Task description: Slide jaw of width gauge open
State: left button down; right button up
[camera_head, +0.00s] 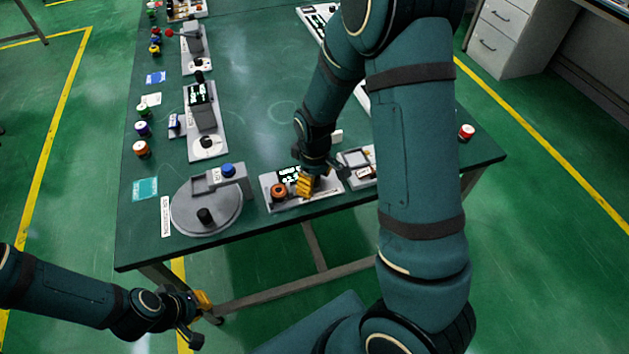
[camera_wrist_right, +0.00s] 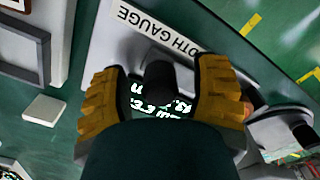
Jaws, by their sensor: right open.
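The width gauge (camera_head: 320,191) is a light grey unit near the table's front edge, with a black display (camera_head: 287,174) showing green-white text. Its label, partly cut off, shows in the right wrist view (camera_wrist_right: 160,28). An orange-brown spool (camera_head: 279,190) sits at its left part. My right gripper (camera_head: 306,184) is over the gauge's right part. In the right wrist view its yellow fingers (camera_wrist_right: 158,95) are spread apart on either side of a dark upright knob (camera_wrist_right: 160,82); I cannot tell whether they touch it. My left gripper (camera_head: 204,303) hangs off the table at lower left, away from the gauge.
A round grey turntable unit (camera_head: 190,216) with a black knob stands left of the gauge. Another grey device (camera_head: 353,158) stands close on its right. More devices and spools line the table's left side. The table's middle is clear. My right arm hides part of the right side.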

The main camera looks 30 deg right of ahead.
grip_shut()
jog(key=shift+s+d, duration=0.25)
jog(key=shift+d, duration=0.8)
grip_release()
notch_tip(320, 180, up, 12)
jog(key=shift+s+f, duration=0.1)
dwell(0.6)
